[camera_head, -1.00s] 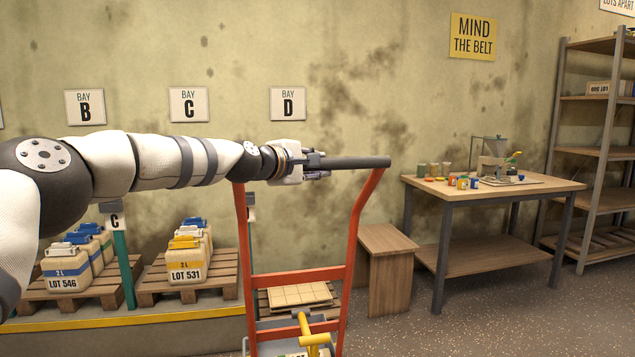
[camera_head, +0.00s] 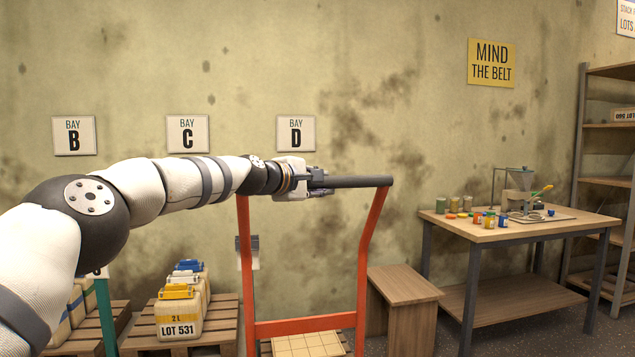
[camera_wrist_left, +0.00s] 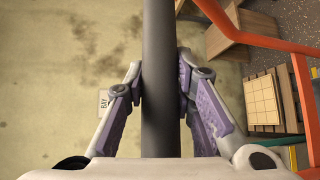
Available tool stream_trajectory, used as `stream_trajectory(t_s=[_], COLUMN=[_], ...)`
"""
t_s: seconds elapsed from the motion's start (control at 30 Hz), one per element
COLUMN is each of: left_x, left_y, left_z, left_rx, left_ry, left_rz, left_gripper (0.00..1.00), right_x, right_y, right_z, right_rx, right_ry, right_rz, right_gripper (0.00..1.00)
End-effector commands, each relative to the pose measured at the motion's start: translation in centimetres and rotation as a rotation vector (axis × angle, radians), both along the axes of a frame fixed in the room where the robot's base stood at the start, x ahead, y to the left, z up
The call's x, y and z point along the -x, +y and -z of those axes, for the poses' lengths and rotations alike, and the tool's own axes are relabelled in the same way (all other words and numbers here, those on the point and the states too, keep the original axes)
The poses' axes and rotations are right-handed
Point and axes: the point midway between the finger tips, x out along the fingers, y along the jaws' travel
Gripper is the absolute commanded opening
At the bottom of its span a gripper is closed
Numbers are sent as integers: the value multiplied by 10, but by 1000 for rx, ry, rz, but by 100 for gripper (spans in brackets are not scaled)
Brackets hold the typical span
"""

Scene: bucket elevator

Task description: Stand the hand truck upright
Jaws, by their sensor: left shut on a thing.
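The hand truck has a red-orange frame (camera_head: 363,260) with a dark grey handle bar (camera_head: 355,182) across its top. It stands in the lower middle of the head view, its lower part cut off by the bottom edge. My left gripper (camera_head: 318,182) is shut on the left part of the handle bar. In the left wrist view the bar (camera_wrist_left: 160,70) runs between the two purple-padded fingers, and the orange frame (camera_wrist_left: 245,38) shows to the right. How far the truck tilts is hard to tell. My right gripper is not in view.
A wooden stool (camera_head: 404,285) and a workbench (camera_head: 500,232) with small jars stand to the right, a shelf rack (camera_head: 580,170) beyond. Pallets (camera_head: 222,308) with lot containers (camera_head: 180,314) lie at the left. A pallet with a pale slab (camera_head: 308,345) shows through the frame.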

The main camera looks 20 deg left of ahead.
Motion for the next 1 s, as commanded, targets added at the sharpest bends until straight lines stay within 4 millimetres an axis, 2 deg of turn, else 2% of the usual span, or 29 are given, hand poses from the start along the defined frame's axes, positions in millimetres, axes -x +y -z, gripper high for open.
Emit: stream_trajectory(t_s=[0.03,0.47,0.5,0.57,0.6,0.87,1.0], left_x=[-1,0,0,0,0,0,8], left_y=[7,10,10,10,9,7,9], left_z=[-7,-11,-12,-12,-11,-7,-10], left_rx=[4,6,6,7,5,3,3], left_ry=[-17,-25,-25,-25,-24,-17,-16], left_rz=[-17,-24,-24,-23,-23,-17,-16], left_gripper=[0,0,28,41,45,45,45], right_x=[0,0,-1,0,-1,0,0], right_y=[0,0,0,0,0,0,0], right_z=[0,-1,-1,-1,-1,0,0], right_rx=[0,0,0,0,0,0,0], right_ry=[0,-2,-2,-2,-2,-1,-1], right_rz=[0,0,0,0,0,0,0], right_gripper=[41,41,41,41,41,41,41])
